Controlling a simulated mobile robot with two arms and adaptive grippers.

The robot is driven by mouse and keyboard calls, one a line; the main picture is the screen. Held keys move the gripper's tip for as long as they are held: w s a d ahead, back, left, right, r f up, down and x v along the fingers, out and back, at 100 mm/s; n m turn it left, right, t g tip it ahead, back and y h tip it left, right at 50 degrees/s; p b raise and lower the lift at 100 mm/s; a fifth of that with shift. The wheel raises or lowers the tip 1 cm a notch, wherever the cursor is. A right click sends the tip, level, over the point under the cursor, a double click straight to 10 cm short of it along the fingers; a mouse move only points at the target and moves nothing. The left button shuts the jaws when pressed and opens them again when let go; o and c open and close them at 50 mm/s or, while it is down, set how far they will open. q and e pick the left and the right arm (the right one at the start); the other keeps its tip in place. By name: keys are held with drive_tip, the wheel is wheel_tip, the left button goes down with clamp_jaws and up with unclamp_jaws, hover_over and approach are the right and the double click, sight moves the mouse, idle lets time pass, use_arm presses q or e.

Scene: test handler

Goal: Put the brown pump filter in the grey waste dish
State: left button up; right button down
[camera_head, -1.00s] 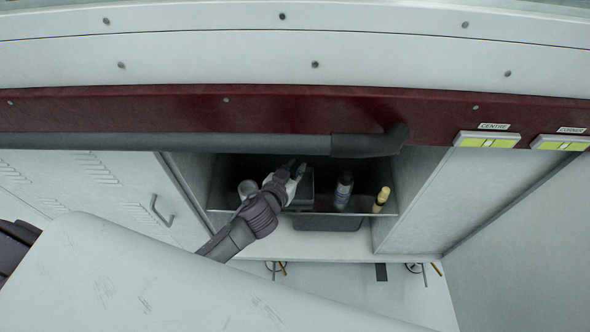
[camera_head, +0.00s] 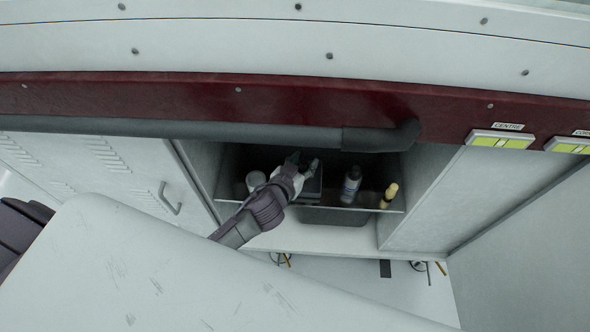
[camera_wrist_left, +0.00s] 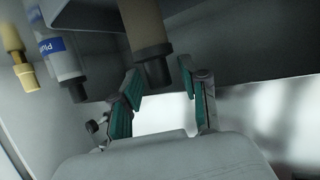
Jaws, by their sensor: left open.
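My left gripper (camera_head: 303,163) reaches into the open cabinet and is open, its fingers at the back of the shelf. In the left wrist view the gripper (camera_wrist_left: 162,90) has its two green-padded fingers apart. A brown cylinder with a dark end, which looks like the pump filter (camera_wrist_left: 145,25), shows in the gap between and just beyond the fingertips; I cannot tell whether it touches them. I cannot make out the filter in the head view. A dark grey box-like container (camera_head: 313,188) is beside the gripper; I cannot tell whether it is the waste dish. My right gripper is not in view.
A labelled bottle (camera_head: 351,186) and a yellow-topped item (camera_head: 389,196) stand right of the gripper on the shelf. A pale round container (camera_head: 256,180) is to its left. A dark bar (camera_head: 230,131) and red panel (camera_head: 290,105) run above the cabinet opening.

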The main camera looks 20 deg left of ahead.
use_arm(q)
drive_tip(key=v, duration=1.1)
drive_tip(key=shift+s, duration=0.3)
drive_tip(key=s+a+f+g, duration=0.2)
drive_tip(key=s+f, duration=0.2)
drive_tip(key=f, duration=0.6)
drive_tip(key=s+a+f+m+g+y, duration=0.1)
drive_tip(key=s+f+g, duration=0.25)
drive_tip(key=f, duration=0.55)
drive_tip(key=s+a+f+g, duration=0.15)
drive_tip(key=s+f, duration=0.25)
drive_tip(key=f, duration=0.6)
drive_tip(key=s+a+f+g, duration=0.1)
drive_tip(key=s+f+g, duration=0.1)
drive_tip(key=s+f, duration=0.4)
drive_tip(key=s+a+f+g, duration=0.1)
drive_tip(key=s+f+g, duration=0.2)
drive_tip(key=s, duration=1.2)
wheel_tip(320, 180, down, 4)
drive_tip(key=shift+s+a+r+y, duration=0.15)
drive_tip(key=shift+a+y, duration=0.15)
drive_tip(key=shift+a, duration=0.05)
